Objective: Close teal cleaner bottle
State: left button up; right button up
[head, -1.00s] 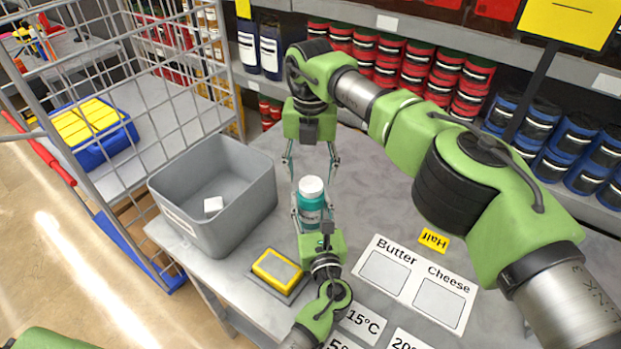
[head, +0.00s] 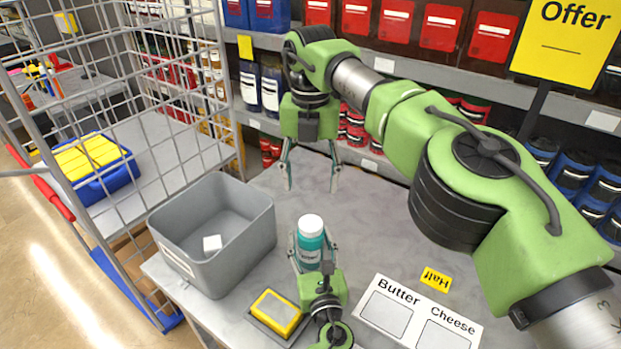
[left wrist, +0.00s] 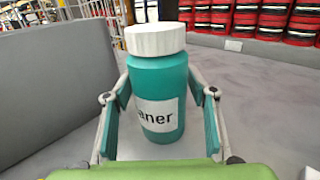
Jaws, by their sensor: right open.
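The teal cleaner bottle (head: 310,248) stands upright on the grey table with a white cap (head: 311,224) on its top. The bottle also fills the middle of the left wrist view (left wrist: 158,90), where the cap (left wrist: 155,38) sits level. My left gripper (head: 311,250) comes from the near side, with its fingers on both sides of the bottle's body. These fingers appear to touch it in the left wrist view (left wrist: 160,85). My right gripper (head: 311,183) points down, open and empty, above and beyond the cap and clear of it.
A grey bin (head: 180,256) with a small white item (head: 212,243) stands left of the bottle. A yellow sponge-like block (head: 276,312) lies in front. A Butter and Cheese sign (head: 420,318) and a Half tag (head: 436,279) lie right. A wire cage cart (head: 85,90) and stocked shelves surround the table.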

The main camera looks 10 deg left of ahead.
dwell(0.3)
pick_arm(q)
jog(key=v, duration=1.2)
jog(key=shift+f, duration=0.1)
